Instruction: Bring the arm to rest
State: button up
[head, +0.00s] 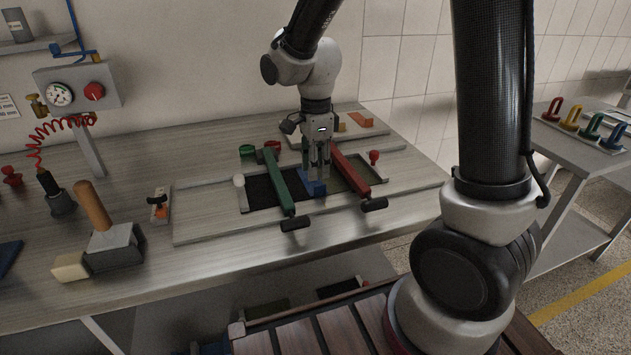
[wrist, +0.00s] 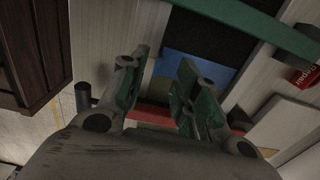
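My gripper (head: 317,176) points straight down over the metal fixture plate on the bench, between a green bar and a red bar. In the wrist view its two fingers (wrist: 163,68) stand apart with nothing seen gripped between them. A blue block (head: 314,188) lies just under the fingertips in the head view. A blue surface (wrist: 205,65) also shows beyond the fingers in the wrist view. I cannot tell whether the fingertips touch it.
The green bar (head: 279,182) and red bar (head: 355,175) with black handles flank my gripper closely. The fixture plate (head: 203,215) has a dark recess. A wooden-handled tool (head: 110,235) and a gauge panel (head: 77,92) are at left. A side table (head: 585,150) with coloured clamps is at right.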

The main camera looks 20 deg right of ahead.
notch_tip(320, 180, up, 6)
jog(key=s+d+r+n+t, duration=0.2)
jog(key=s+d+r+n, duration=0.3)
jog(key=s+d+n, duration=0.2)
jog(key=s+d+r+n+t, duration=0.2)
jog(key=s+d+r+n, duration=0.2)
jog(key=s+d+n, duration=0.4)
jog(key=s+n, duration=0.3)
jog(key=s, duration=0.1)
jog(key=shift+r, duration=0.4)
jog(key=shift+a, duration=0.15)
